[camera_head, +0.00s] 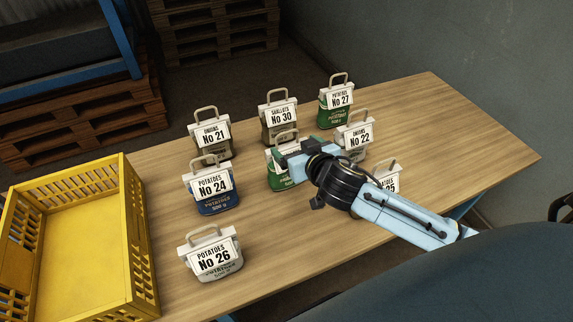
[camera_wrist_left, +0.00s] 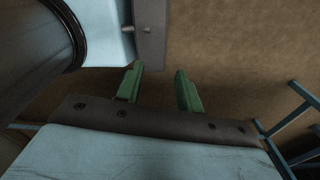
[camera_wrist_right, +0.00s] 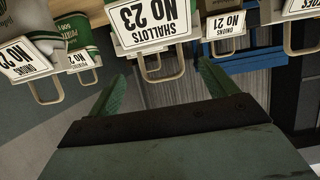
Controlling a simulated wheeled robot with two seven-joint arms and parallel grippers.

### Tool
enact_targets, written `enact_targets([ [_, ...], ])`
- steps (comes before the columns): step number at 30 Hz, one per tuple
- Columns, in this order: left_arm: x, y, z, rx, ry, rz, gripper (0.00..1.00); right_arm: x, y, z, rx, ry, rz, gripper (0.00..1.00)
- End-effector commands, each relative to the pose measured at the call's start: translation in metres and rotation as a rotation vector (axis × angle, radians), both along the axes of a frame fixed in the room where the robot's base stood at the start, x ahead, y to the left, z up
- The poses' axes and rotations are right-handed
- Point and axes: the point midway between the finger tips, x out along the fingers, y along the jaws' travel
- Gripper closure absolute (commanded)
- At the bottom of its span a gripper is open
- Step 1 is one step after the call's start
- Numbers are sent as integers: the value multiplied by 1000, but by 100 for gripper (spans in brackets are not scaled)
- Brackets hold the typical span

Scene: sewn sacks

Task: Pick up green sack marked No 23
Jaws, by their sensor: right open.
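The green sack marked No 23 (camera_head: 277,178) stands in the middle of the table, its label largely hidden in the head view by my right gripper (camera_head: 284,150). In the right wrist view its white label, SHALLOTS No 23 (camera_wrist_right: 150,22), shows upside down. Its loop handle (camera_wrist_right: 165,76) appears in the gap between the open green fingers of my right gripper (camera_wrist_right: 162,72). I cannot tell whether the handle is between the fingers or beyond them. My left gripper (camera_wrist_left: 160,80) shows only in its own wrist view, open and empty above a brown floor.
Sacks No 24 (camera_head: 214,200), No 21 (camera_head: 212,135), No 30 (camera_head: 278,120), No 27 (camera_head: 336,105), No 22 (camera_head: 356,138) and No 25 (camera_head: 388,178) stand close around it. No 26 (camera_head: 212,258) is nearer the front. A yellow crate (camera_head: 140,240) is at left. The table's right end (camera_head: 460,130) is clear.

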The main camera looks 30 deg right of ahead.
Motion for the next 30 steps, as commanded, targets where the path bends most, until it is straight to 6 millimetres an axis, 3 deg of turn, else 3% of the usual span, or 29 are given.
enact_targets([
  [4,1,-1,-1,0,-2,0,64,15,0,-7,0,1,-1,15],
  [12,31,-3,2,-6,-50,-1,64,36,-1,-10,-1,0,-1,15],
  [20,27,-3,0,-6,-42,-1,64,65,-1,-21,-1,1,-1,15],
  [29,18,-3,-1,-4,-29,0,64,69,-1,-23,0,2,0,15],
  [30,18,-3,-1,-4,-29,0,64,68,-1,-23,0,2,0,19],
])
